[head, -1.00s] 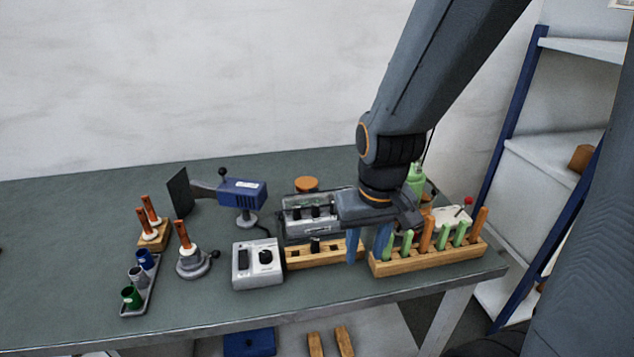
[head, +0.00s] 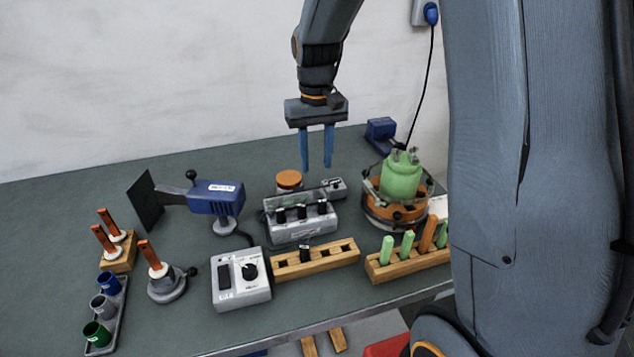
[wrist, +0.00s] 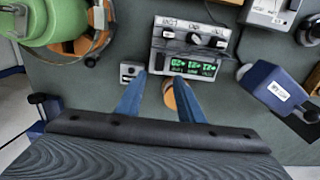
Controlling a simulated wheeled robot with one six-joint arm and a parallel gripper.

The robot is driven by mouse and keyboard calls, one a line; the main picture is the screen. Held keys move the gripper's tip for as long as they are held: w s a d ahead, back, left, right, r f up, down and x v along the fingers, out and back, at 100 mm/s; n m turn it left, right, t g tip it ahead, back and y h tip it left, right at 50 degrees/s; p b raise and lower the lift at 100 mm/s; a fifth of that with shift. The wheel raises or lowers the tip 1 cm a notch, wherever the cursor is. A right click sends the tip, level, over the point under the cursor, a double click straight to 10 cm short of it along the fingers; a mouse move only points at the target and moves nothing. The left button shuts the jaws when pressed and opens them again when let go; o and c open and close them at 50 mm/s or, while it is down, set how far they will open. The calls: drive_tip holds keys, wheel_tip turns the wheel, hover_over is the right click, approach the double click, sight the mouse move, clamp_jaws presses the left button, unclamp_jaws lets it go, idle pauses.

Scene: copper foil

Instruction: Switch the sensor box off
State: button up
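No label readable here names the sensor box. A grey instrument box (head: 300,228) with several black knobs stands mid-table; in the wrist view the same box (wrist: 187,51) shows lit green digits. A small grey box (head: 334,187) with a dark control sits beside it, also in the wrist view (wrist: 131,73). I cannot tell which is the sensor box. My gripper (head: 317,168) points down behind them, empty, its blue fingers apart. In the wrist view my gripper (wrist: 160,88) has its fingertips near the small box and the instrument box's display edge.
An orange-topped round jar (head: 289,180) stands close to my fingers. A green vessel (head: 400,178) is at the right. A blue device (head: 216,198) and a white switch box (head: 240,279) are left. Wooden racks (head: 315,261) line the front. The back left table is clear.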

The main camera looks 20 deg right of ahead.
sight(299, 197)
drive_tip(key=shift+f+p, duration=0.9)
drive_tip(key=shift+f, duration=2.9)
